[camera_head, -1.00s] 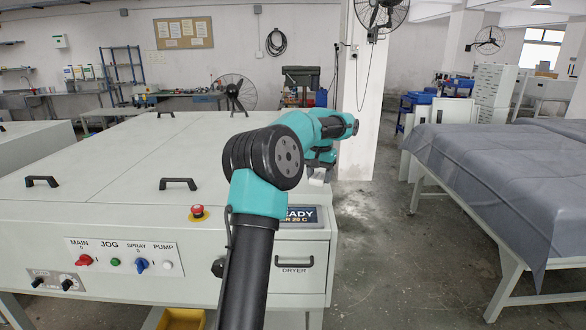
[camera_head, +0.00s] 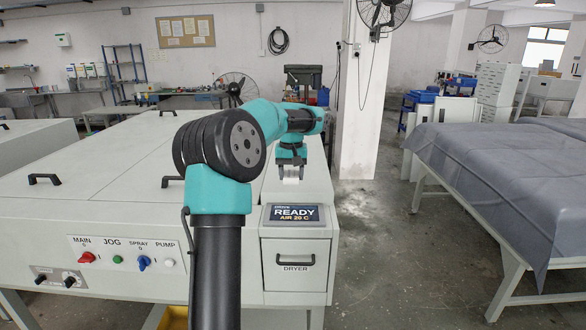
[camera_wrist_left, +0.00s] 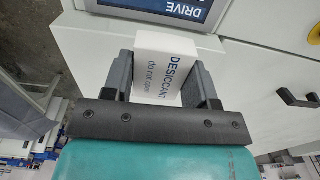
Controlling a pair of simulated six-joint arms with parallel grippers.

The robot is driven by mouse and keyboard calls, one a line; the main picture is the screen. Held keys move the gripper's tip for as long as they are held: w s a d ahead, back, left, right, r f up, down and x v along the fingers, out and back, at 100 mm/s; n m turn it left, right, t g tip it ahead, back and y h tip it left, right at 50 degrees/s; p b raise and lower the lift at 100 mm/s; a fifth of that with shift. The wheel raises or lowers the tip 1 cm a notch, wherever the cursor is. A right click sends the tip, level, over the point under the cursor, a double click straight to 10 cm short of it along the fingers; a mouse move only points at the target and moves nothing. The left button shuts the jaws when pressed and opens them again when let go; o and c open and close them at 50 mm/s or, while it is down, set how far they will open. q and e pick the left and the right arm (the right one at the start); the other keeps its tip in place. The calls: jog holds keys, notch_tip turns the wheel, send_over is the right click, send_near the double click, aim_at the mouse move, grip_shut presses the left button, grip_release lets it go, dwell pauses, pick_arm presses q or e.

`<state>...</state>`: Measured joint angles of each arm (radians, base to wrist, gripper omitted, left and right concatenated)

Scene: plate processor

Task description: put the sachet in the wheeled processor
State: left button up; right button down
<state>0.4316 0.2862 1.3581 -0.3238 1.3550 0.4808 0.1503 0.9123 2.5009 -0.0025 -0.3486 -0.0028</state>
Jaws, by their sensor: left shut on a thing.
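The sachet is a small white block printed "DESICCANT do not open" (camera_wrist_left: 172,72). It also shows small and pale in the head view (camera_head: 291,180). My left gripper (camera_head: 290,171) points down and is shut on it. In the left wrist view the two dark fingers of this gripper (camera_wrist_left: 166,80) press its sides. The sachet is above the right end of the processor (camera_head: 120,215), a large pale machine, behind its READY display (camera_head: 294,213). Its drawer marked DRYER (camera_head: 294,262) looks shut. Wheels are not visible on it. My right gripper is not in view.
Black handles (camera_head: 45,179) stand up from the processor's lids. Knobs (camera_head: 85,257) and buttons line its front. A table under a grey cover (camera_head: 500,170) stands to the right, with clear floor (camera_head: 375,245) between. A fan and a pillar are behind.

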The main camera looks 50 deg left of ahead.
pick_arm(q)
jog(key=shift+w+a+f, duration=0.2)
jog(key=shift+w+a, duration=1.25)
jog(key=shift+a, duration=0.45)
jog(key=shift+w+a+f, duration=0.25)
jog(key=shift+w+a, duration=1.15)
jog(key=shift+a, duration=0.5)
jog(key=shift+w+a+f, duration=0.2)
jog(key=shift+w+a, duration=1.25)
jog(key=shift+a, duration=0.45)
jog(key=shift+f, duration=0.2)
jog(key=shift+f, duration=1.6)
jog(key=o, duration=0.9)
jog(key=shift+f, duration=0.15)
jog(key=shift+o, duration=0.2)
